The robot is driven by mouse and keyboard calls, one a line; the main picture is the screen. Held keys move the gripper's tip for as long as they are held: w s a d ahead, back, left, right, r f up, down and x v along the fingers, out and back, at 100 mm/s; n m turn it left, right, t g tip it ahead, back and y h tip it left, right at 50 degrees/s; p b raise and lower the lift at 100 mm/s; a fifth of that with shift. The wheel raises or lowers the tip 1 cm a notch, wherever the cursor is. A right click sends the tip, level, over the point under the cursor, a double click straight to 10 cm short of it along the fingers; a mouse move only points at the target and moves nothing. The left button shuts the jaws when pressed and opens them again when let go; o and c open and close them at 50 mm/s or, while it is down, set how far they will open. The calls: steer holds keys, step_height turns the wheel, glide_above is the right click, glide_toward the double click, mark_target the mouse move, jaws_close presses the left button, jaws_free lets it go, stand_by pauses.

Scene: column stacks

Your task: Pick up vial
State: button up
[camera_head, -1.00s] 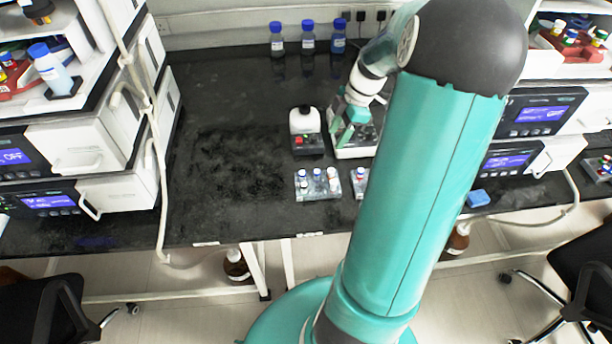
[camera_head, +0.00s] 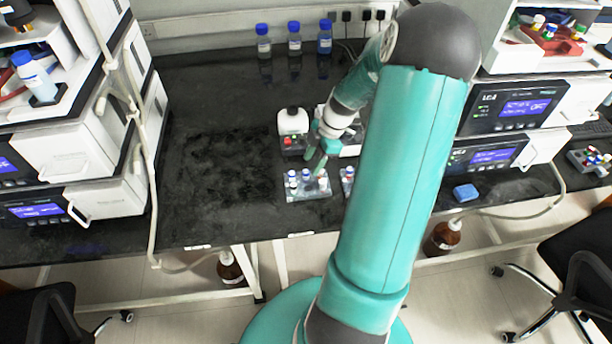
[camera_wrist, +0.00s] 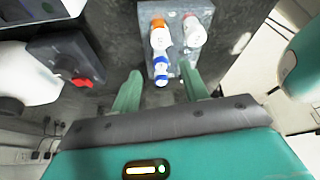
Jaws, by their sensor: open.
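Several small capped vials stand in a grey rack (camera_wrist: 200,13) in the wrist view. One has a blue cap (camera_wrist: 161,70) and lies nearest the fingers, one an orange cap (camera_wrist: 158,24), and one a white-and-red cap (camera_wrist: 193,28). In the head view, the rack (camera_head: 318,193) is near the front of the bench, with blue-capped vials (camera_head: 292,178) in it. My gripper (camera_wrist: 162,85) is open and empty, its green fingers on either side of the blue-capped vial's line. In the head view, my gripper (camera_head: 314,165) is just above the rack's right part, which it partly hides.
A second rack (camera_head: 347,180) is partly hidden by my arm. Several blue-lidded bottles (camera_head: 294,44) stand at the back. The bench's left part is clear.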

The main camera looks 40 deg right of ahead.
mark_target(307, 171)
steer(key=x, duration=0.4)
steer(key=shift+a, duration=0.1)
jaws_close()
steer(key=shift+r, duration=0.1)
